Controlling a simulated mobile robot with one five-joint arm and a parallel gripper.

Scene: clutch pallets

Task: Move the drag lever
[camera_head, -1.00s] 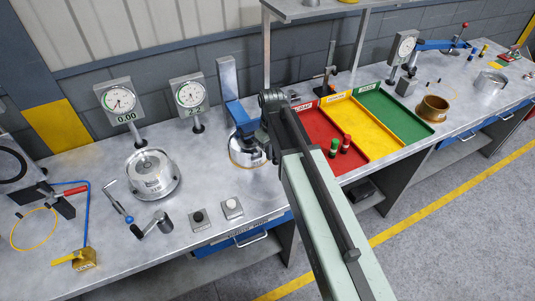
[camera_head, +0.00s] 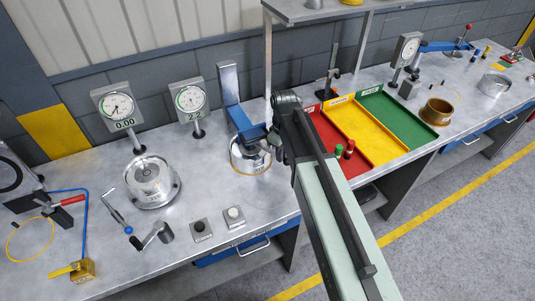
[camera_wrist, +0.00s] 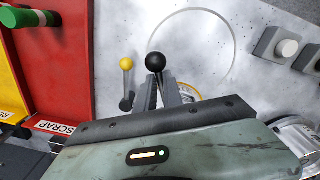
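In the wrist view a lever with a black ball knob (camera_wrist: 156,62) stands in front of my gripper (camera_wrist: 164,92). A lever with a yellow ball knob (camera_wrist: 126,64) stands just left of it. I cannot tell which one is the drag lever. Grey finger-like parts show on both sides below the black knob, but whether they touch the lever is unclear. In the head view my arm reaches over a round metal fixture (camera_head: 248,158) with a blue upright arm (camera_head: 234,100). My gripper is largely hidden behind my arm there, and the knobs do not show clearly.
A red tray (camera_head: 322,128), a yellow tray (camera_head: 372,135) and a green tray (camera_head: 405,115) lie right of the fixture. Two dial gauges stand behind; a round fixture (camera_head: 152,184), a crank and two button boxes (camera_head: 233,217) are left. The bench front between them is bare.

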